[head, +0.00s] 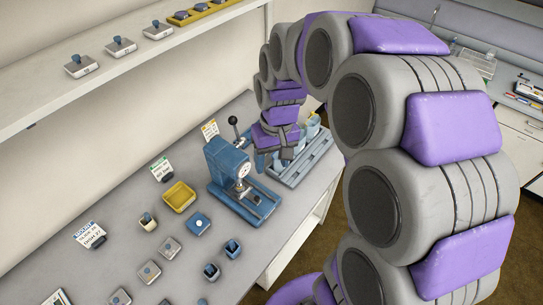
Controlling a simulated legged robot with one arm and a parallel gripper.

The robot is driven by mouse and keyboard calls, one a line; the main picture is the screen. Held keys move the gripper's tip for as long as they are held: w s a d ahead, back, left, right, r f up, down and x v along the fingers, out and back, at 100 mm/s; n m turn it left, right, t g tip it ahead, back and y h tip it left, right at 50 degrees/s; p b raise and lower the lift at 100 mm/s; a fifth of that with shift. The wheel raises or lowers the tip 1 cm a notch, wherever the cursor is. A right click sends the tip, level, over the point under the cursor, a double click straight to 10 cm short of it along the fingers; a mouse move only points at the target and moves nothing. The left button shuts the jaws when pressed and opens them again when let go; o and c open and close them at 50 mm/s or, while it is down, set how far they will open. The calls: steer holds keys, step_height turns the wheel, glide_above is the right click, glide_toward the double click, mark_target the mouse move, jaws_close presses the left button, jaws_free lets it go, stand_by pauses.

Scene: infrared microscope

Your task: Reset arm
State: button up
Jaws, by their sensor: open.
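My arm, grey with purple pads, fills the right half of the head view and bends over toward the bench. My gripper (280,161) points down beside the blue press-like device (228,170) with a dial and a black-knobbed lever. The gripper looks empty and open, though its fingers are small and partly dark. It is above or just in front of a blue-grey tray (318,160) that holds light blue cups (312,127). The arm and gripper hide part of the tray and the cups.
The grey bench (130,215) carries a yellow bin (179,196), several small blocks and label cards. A white shelf (120,70) with more small pieces hangs above. A white cabinet (507,150) stands far right. Brown floor (310,245) lies between bench and arm.

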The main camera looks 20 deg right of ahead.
steer(key=shift+s, duration=0.1)
steer(key=s+f+b, duration=0.6)
steer(key=s+b, duration=0.1)
steer(key=s, duration=0.4)
steer(key=s+f+g+h+b, duration=0.1)
steer(key=s+f+b, duration=0.5)
steer(key=s, duration=0.6)
steer(key=shift+s+a+f+m+b, duration=0.25)
steer(key=shift+f+m+b, duration=0.1)
steer(key=shift+f, duration=0.1)
stand_by(0.4)
